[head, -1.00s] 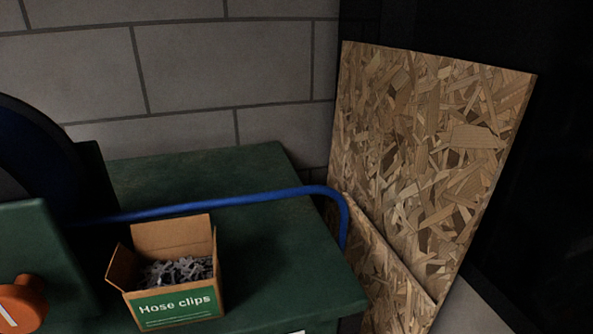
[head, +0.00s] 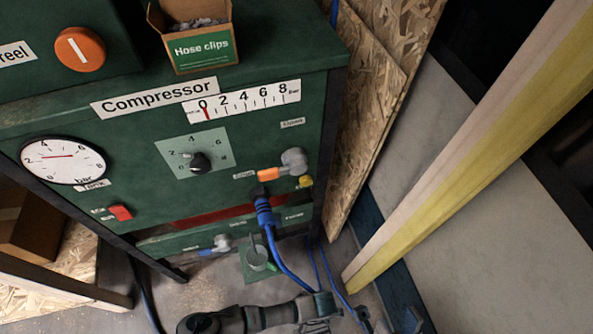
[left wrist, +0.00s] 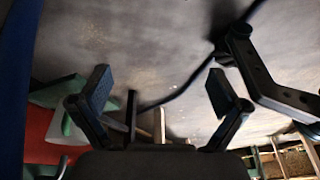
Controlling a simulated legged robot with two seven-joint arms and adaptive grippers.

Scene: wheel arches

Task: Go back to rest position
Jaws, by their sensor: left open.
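My left gripper (left wrist: 158,92) is open in the left wrist view, its two dark fingers apart with nothing between them. In the head view, dark grey arm links (head: 255,318) of mine lie along the bottom edge, in front of the green compressor cabinet (head: 150,145). Dark finger-like parts of my right gripper (head: 390,319) show at the bottom edge, cut off by the frame. Whether it is open or shut cannot be told. A dark jointed part of mine also shows close at the right of the left wrist view.
A hose clips box (head: 203,45) stands on the cabinet. A blue hose (head: 275,250) hangs from its front. A yellow-and-pale post (head: 450,160) slants at the right, near chipboard sheets (head: 365,90). A wooden shelf with a brown box (head: 30,220) is at the left.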

